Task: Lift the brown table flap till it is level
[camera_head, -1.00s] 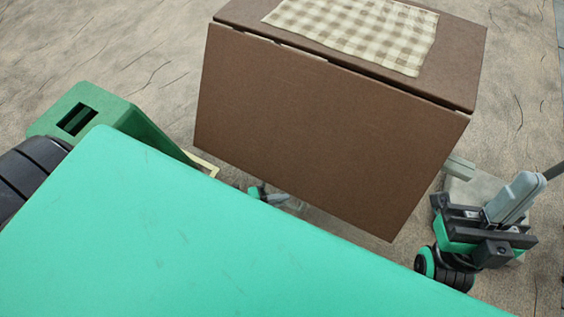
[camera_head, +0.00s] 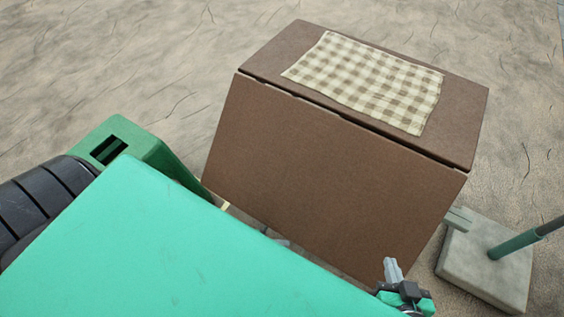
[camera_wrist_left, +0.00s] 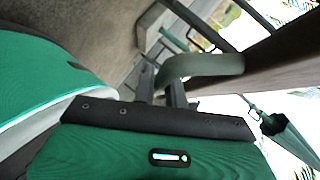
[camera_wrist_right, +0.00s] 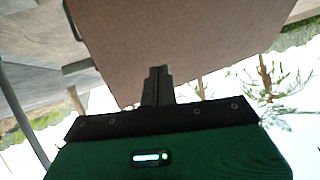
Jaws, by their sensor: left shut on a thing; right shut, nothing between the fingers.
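The brown table flap (camera_head: 320,180) slopes down from the seam at the brown table top (camera_head: 455,110). Its lower edge is partly hidden by my green body. My left gripper (camera_wrist_left: 163,88) shows in the left wrist view, shut on a grey-green curved handle (camera_wrist_left: 205,66). A brown panel edge (camera_wrist_left: 285,50) runs beside that handle. In the head view the left gripper is mostly hidden. My right gripper (camera_head: 393,268) is at the flap's lower right corner. In the right wrist view its shut, empty fingers (camera_wrist_right: 157,72) overlap the brown flap (camera_wrist_right: 190,40); contact cannot be told.
A beige checked cloth (camera_head: 370,80) lies on the table top. A pale square base (camera_head: 485,265) with a green pole (camera_head: 515,243) stands to the right of the table. The cracked sandy floor (camera_head: 120,60) is clear behind and to the left.

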